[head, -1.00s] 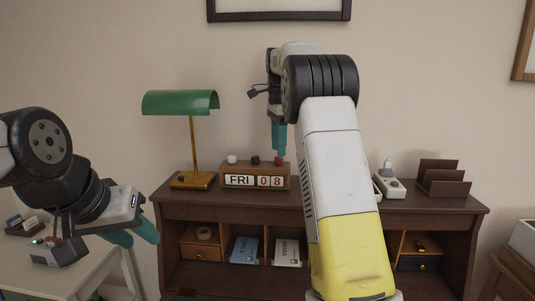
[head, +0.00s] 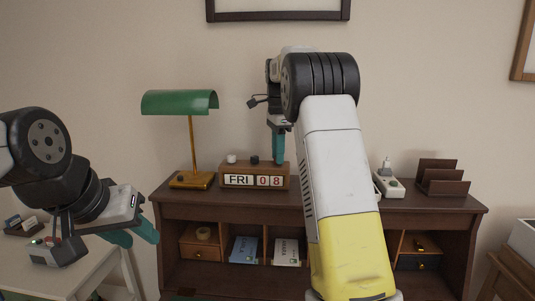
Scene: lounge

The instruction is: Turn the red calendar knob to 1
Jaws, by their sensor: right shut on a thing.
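The wooden desk calendar (head: 238,170) stands on the desk and reads FRI 0 8. A white knob (head: 231,159) and a black knob (head: 255,160) show on its top. The red knob is hidden at the tip of my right gripper (head: 278,160), which points straight down at the calendar's right end. The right gripper is shut on the red knob, as far as its place shows. My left gripper (head: 146,231) hangs at the left, in front of the desk and away from the calendar; its fingers are seen from the side.
A green-shaded lamp (head: 180,103) stands left of the calendar. A white power strip (head: 391,187) and a dark letter rack (head: 441,178) are on the desk's right. Books (head: 287,251) sit in the desk's cubbies. A pale side table (head: 75,277) is at the lower left.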

